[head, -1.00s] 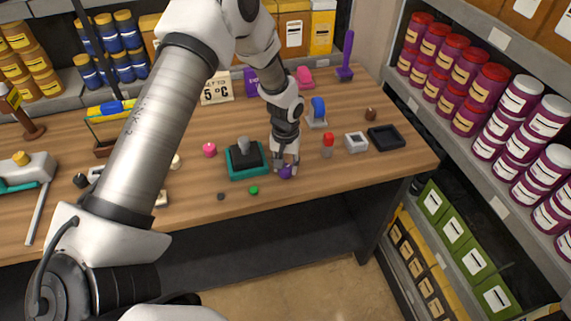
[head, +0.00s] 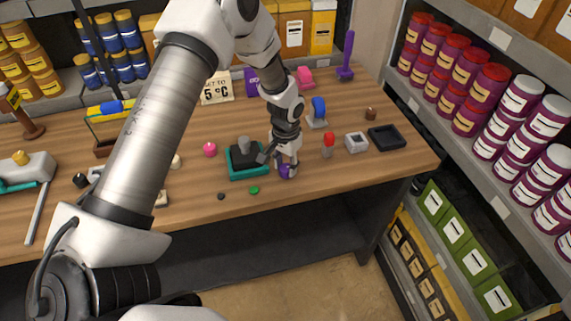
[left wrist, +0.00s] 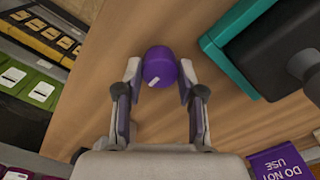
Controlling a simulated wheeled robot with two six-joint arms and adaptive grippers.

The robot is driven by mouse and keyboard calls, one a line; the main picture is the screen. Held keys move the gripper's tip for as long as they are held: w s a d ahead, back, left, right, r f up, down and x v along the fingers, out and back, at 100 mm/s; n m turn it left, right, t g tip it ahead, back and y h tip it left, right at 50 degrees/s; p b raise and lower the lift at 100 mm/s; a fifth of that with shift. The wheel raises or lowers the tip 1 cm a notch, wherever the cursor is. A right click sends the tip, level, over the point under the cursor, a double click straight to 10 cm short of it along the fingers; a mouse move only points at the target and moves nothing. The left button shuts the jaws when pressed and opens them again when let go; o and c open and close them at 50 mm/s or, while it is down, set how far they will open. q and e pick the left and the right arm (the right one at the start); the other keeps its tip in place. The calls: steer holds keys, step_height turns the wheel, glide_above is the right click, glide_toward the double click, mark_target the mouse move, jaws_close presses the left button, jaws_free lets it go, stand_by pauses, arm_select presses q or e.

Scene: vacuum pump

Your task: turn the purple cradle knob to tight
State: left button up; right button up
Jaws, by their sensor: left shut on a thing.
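The purple knob (head: 288,174) is near the front edge of the wooden table, just right of a teal base with a black block and grey top (head: 246,158). In the left wrist view the round purple knob (left wrist: 159,66) has a white mark on its lower left. My left gripper (head: 285,167) reaches down over the knob. In the left wrist view its two fingers (left wrist: 160,76) close on the knob from both sides. What lies beneath the knob is hidden. My right gripper is not in view.
The teal base (left wrist: 215,45) is close beside the gripper in the left wrist view. A red-topped piece (head: 328,142), a grey box (head: 356,143) and a black tray (head: 386,138) stand to the right. A green button (head: 254,190) lies in front.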

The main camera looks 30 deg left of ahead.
mark_target(286, 167)
arm_select(q)
steer(key=shift+s+f, duration=0.1)
steer(key=shift+s, duration=0.05)
steer(key=o, duration=1.1)
steer(key=shift+o, duration=0.2)
steer(key=shift+w, duration=0.2)
step_height(286, 167, up, 12)
